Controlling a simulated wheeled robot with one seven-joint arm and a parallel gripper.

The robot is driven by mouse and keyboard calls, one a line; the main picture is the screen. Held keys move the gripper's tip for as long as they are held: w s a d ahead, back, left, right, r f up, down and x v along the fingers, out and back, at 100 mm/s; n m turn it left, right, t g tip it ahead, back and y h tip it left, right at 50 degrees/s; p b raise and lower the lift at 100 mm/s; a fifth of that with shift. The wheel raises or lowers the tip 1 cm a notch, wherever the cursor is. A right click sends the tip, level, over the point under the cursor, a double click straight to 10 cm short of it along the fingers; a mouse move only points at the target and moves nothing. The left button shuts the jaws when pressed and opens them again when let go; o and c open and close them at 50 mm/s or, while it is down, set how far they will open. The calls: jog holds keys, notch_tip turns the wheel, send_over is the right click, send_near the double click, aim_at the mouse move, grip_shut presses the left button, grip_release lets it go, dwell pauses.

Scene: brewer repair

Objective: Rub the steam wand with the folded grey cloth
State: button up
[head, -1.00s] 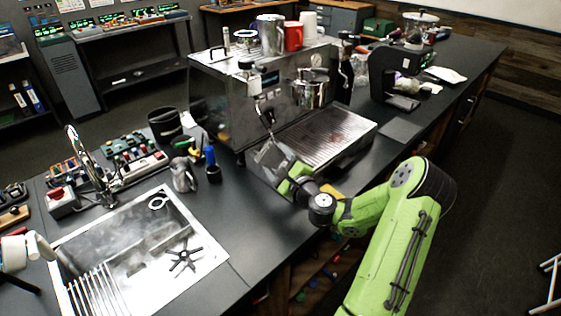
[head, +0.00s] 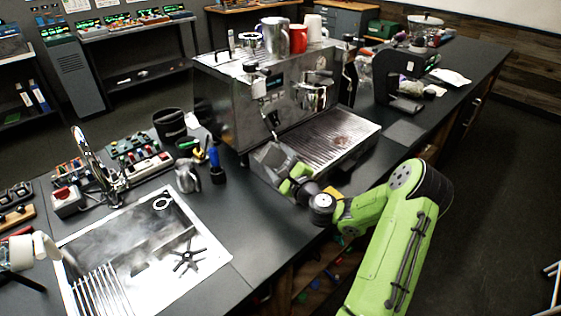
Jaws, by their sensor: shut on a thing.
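The espresso machine (head: 228,105) stands on the dark counter, with its steam wand (head: 271,124) hanging at the front left corner. My gripper (head: 281,168) is at the lower end of the wand, beside the left edge of the drip tray. A grey piece, apparently the folded grey cloth (head: 268,158), shows at the gripper's tip, and the gripper is shut on it. The wand's lower end is hidden behind the grey piece, so I cannot tell whether they touch. The fingertips are small and partly hidden.
The drip tray (head: 325,142) lies right of my gripper. A sink (head: 140,262) is at the lower left, with a faucet (head: 92,160) behind it. A metal pitcher (head: 187,178) and a blue-handled tool (head: 214,160) stand left of the machine. The counter between sink and gripper is clear.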

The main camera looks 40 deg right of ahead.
jog(key=shift+w, duration=0.3)
jog(key=shift+s+d+p, duration=0.15)
jog(key=shift+d+p, duration=0.25)
jog(key=shift+d, duration=0.65)
jog(key=shift+s+d+p, duration=0.15)
jog(key=shift+d+p, duration=0.25)
jog(key=shift+d, duration=0.6)
jog(key=shift+w, duration=0.1)
jog(key=shift+w+a+b, duration=0.15)
jog(key=shift+a+b, duration=0.1)
jog(key=shift+a, duration=0.8)
jog(key=shift+w+a+b, duration=0.15)
jog(key=shift+a+b, duration=0.05)
jog(key=shift+a, duration=0.8)
jog(key=s+b, duration=0.3)
jog(key=s, duration=0.3)
jog(key=shift+a+b, duration=0.25)
jog(key=shift+b, duration=0.1)
